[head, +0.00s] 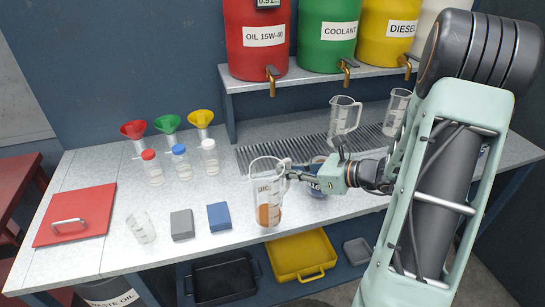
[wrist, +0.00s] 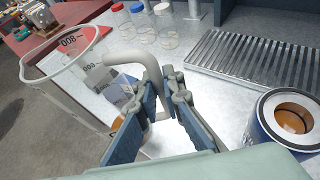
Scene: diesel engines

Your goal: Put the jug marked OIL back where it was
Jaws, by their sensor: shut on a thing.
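A clear measuring jug (head: 265,190) with amber liquid in its bottom is near the front edge of the bench, upright. Its print is too small to read surely in the head view. My gripper (head: 291,172) is shut on its handle, from the right. In the wrist view the jug (wrist: 75,75) shows scale marks at the left, and the handle (wrist: 135,58) runs between my fingers (wrist: 163,95). I cannot tell whether its base touches the bench. Two more clear jugs, one left (head: 343,115) and one right (head: 397,106), stand on the drain grate (head: 275,153).
A blue filter (wrist: 285,118) stands right of my gripper. Capped bottles (head: 179,163), funnels (head: 167,123), a beaker (head: 140,227) and grey (head: 181,224) and blue blocks (head: 219,217) stand left. Drums (head: 255,40) with taps overhang the grate. Bare bench lies between bottles and grate.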

